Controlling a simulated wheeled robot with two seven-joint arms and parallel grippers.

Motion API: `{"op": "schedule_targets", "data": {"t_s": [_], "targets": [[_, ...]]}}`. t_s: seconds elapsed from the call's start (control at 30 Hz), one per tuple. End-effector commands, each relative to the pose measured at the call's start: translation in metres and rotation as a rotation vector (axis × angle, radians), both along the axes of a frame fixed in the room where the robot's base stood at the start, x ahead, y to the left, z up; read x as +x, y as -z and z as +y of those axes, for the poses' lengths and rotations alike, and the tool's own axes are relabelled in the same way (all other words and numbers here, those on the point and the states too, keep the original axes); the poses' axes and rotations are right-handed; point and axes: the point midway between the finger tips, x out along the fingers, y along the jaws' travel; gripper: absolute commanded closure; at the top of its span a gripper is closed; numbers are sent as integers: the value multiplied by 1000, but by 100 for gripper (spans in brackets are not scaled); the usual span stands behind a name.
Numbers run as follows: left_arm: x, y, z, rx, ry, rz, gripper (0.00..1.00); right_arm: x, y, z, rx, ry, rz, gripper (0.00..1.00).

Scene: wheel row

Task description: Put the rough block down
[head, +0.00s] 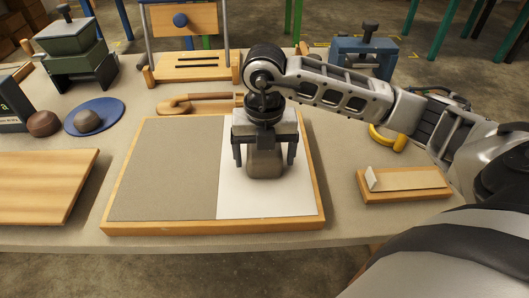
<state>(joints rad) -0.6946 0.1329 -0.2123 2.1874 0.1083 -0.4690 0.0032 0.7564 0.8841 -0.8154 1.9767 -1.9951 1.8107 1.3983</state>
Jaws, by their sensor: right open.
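A brown-grey block (265,166) sits on the white right half of a wood-framed board (160,224) in the middle of the table. It appears to rest on the white surface, though its underside is hard to see. My right gripper (264,158) comes down over it from above. Its two dark fingers stand at the left and right of the block, open, and the gripper body hides the block's top. The grey left half (165,168) of the board is bare. My left gripper does not show.
A blue disc (112,112) with a rounded stone (87,121) and another brown stone (43,123) lie at the left. A wooden board (40,185) lies at front left. A small wooden tray (404,182) stands right of the framed board. A wooden-handled tool (190,102) lies behind it.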

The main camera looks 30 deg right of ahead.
Motion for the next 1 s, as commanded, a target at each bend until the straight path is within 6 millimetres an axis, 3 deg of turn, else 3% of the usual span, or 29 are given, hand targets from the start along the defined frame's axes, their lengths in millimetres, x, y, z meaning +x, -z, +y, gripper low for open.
{"op": "schedule_targets", "data": {"t_s": [0.23, 0.7, 1.0], "targets": [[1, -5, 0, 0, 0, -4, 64, 1, -16, 0, -1, 0, -3, 15], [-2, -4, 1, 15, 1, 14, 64, 1, -111, 0, -2, 1, -5, 15], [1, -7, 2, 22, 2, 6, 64, 0, -124, 0, 0, 0, 0, 15]]}}
